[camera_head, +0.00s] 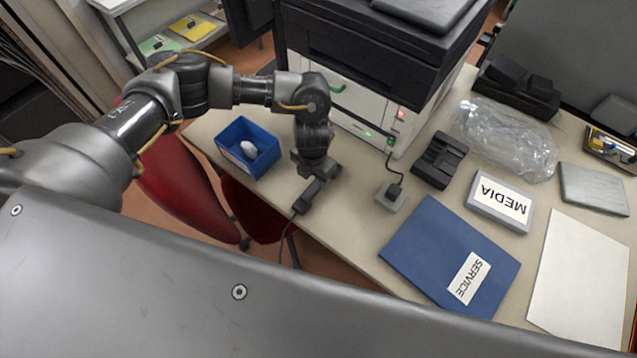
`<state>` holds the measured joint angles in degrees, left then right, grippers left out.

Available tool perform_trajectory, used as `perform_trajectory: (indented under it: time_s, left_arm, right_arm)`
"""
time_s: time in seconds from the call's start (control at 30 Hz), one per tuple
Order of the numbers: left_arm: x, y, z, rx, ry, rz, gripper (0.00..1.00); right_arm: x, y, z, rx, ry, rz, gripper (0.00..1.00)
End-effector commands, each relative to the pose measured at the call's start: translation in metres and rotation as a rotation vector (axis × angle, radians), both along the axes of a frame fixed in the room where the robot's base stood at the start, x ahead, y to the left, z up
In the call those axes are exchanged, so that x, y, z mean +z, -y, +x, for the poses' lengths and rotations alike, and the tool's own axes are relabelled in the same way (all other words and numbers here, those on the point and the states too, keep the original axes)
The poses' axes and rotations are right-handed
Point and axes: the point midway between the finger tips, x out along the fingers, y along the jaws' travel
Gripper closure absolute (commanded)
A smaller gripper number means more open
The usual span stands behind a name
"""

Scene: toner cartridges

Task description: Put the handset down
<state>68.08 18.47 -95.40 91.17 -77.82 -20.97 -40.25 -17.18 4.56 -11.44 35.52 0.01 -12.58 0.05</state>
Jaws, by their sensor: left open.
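My left arm reaches in from the left and bends down beside the printer. My left gripper (312,170) points down at the table's front part, right of the blue bin, and is open. A small dark grey handset (305,198) with a thin cord lies at the table's front edge, just below the gripper; the cord hangs over the edge. The gripper is at or very near the handset's upper end, and I cannot tell whether they touch. My right gripper is not in view.
A blue bin (228,138) with a white item stands left of the gripper. The printer (352,95) stands behind. A grey socket box (390,197), black cradle (439,160), blue SERVICE folder (430,245), MEDIA box (500,201) and clear plastic bag (505,138) lie to the right.

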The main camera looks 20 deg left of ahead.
Motion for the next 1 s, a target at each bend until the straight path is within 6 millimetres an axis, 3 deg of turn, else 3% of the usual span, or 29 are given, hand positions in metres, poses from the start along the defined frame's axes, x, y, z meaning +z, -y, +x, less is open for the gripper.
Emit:
perform_trajectory:
  time_s: [0.27,0.43,0.6,0.87,1.0]
  left_arm:
    - [-0.01,0.0,0.0,0.001,0.0,0.0,0.44]
    - [-0.032,0.002,-0.002,0.003,-0.003,0.002,0.44]
    - [-0.054,0.002,-0.001,0.002,-0.001,0.0,0.44]
    - [-0.058,0.003,0.0,0.0,0.001,-0.001,0.44]
    - [-0.058,0.003,0.0,0.0,0.001,-0.001,0.58]
  right_arm:
    - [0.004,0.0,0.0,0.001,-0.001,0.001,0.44]
    - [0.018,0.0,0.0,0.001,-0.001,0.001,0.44]
    - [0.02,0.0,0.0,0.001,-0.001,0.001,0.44]
    - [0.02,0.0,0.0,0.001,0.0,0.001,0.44]
    - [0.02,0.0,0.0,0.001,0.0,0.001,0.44]
